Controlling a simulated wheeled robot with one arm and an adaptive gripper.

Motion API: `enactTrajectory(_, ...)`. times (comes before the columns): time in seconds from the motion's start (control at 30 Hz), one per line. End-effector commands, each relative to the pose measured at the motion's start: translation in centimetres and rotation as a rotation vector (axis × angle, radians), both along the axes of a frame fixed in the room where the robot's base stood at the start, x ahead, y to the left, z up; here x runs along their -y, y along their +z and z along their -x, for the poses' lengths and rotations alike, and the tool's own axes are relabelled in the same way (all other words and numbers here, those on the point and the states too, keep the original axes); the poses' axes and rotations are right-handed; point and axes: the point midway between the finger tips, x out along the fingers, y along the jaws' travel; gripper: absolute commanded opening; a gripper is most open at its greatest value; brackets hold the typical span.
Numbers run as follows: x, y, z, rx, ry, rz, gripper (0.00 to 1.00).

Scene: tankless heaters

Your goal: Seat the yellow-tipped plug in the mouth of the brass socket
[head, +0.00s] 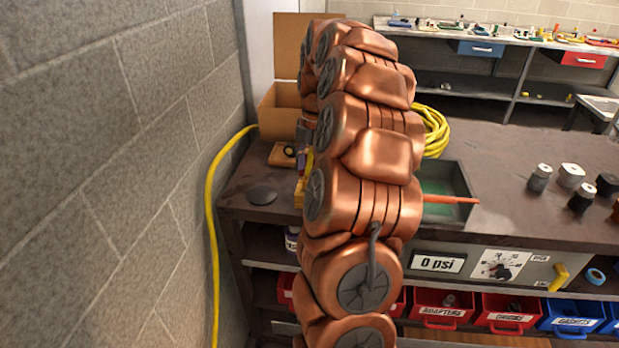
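My copper-coloured arm fills the middle of the head view and hides much of the bench behind it. My gripper cannot be made out. I cannot pick out the yellow-tipped plug or the brass socket. A small yellow piece (299,193) shows at the left edge of my arm, mostly hidden; I cannot tell what it is. A small purple piece (301,158) shows just above it.
The dark workbench (510,220) holds a green-bottomed tray (450,178), an orange rod (452,200), a coiled yellow hose (433,130), a cardboard box (279,115) and several fittings (540,178). Red bins (443,307) sit below. A block wall (110,170) stands close at left.

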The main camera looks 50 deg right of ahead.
Motion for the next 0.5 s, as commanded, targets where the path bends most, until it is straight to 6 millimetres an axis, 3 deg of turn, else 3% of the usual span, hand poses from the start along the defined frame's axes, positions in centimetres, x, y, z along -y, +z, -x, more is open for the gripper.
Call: enactTrajectory(0.5, 0.8, 5.7, -0.1, 0.002, 0.000, 0.001, 0.59)
